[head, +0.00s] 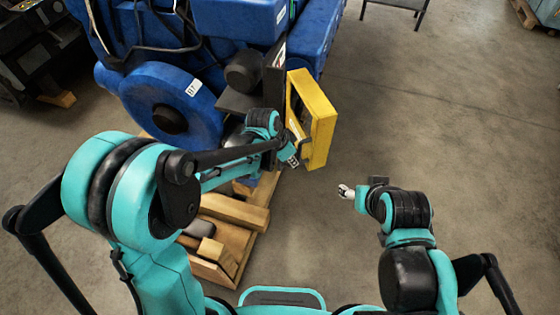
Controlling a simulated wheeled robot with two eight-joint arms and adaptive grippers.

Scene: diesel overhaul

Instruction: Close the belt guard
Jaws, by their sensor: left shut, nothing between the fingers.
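The belt guard (319,112) is a yellow box-like cover in the middle of the head view. It stands swung out to the right of the blue engine (170,95), at an angle to its dark front plate. My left gripper (294,161) is shut and empty, at the guard's lower left edge; I cannot tell whether it touches the guard. My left forearm hides part of the engine's lower front. My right gripper (345,191) is below and right of the guard, apart from it, over bare floor; its fingers are too small to read.
The engine rests on a wooden pallet (235,212) with blocks, below my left arm. A dark machine (40,50) stands at the upper left, a small table (397,5) at the top. The concrete floor on the right is clear.

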